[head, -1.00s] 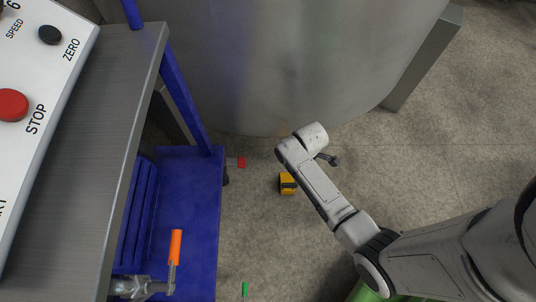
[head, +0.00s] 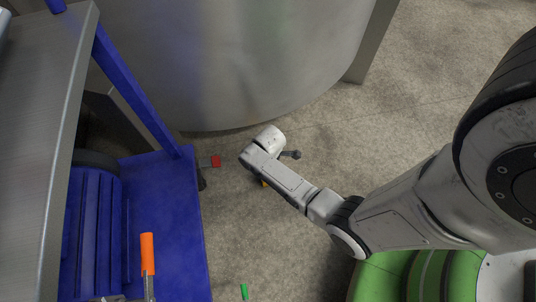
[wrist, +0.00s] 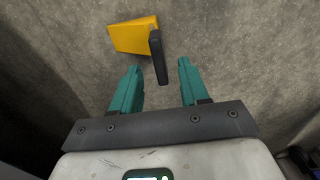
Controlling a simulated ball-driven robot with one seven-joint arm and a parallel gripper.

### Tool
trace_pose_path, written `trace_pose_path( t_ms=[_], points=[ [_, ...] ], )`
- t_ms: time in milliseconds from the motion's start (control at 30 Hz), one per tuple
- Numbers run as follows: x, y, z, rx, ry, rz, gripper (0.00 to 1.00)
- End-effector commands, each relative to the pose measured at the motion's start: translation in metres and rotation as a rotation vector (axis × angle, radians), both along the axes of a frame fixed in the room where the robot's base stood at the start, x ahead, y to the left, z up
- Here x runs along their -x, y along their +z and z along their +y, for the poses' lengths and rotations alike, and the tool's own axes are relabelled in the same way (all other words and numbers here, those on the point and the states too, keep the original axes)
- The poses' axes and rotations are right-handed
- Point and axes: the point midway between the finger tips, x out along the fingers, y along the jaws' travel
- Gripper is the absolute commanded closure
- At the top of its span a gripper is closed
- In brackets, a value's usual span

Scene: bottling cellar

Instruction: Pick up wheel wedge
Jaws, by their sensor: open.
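The wheel wedge is a yellow block (wrist: 133,36) with a black upright part (wrist: 157,55) on its right side, on the grey floor. In the head view only a small yellow bit of the wedge (head: 264,183) shows beneath my arm. My gripper (wrist: 159,67) is open, its two teal fingers apart. In the wrist view the black part reaches down between the fingertips, and the yellow block lies beyond them. I cannot tell how far above the wedge the fingers are, and no contact shows. In the head view my arm hides the gripper.
A large steel tank (head: 230,60) stands behind. A green object (head: 244,291) lies on the floor in front. Floor between is clear.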

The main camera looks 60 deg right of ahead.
Motion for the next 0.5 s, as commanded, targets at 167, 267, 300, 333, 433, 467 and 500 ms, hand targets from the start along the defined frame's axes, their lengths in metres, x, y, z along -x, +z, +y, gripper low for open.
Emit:
trace_pose_path(
  t_ms=[167, 267, 300, 333, 433, 467, 500],
  points=[
    [-0.002, -0.030, 0.002, 0.000, -0.001, 0.000, 0.55],
    [-0.002, -0.037, 0.002, 0.001, -0.001, -0.001, 0.55],
    [-0.002, -0.038, 0.002, 0.001, -0.001, -0.001, 0.55],
    [-0.002, -0.038, 0.002, 0.001, 0.000, -0.001, 0.55],
    [-0.002, -0.037, 0.002, 0.001, 0.000, -0.001, 0.55],
    [-0.002, -0.037, 0.002, 0.001, 0.000, -0.001, 0.55],
    [-0.002, -0.037, 0.002, 0.001, 0.000, -0.001, 0.55]
  ],
)
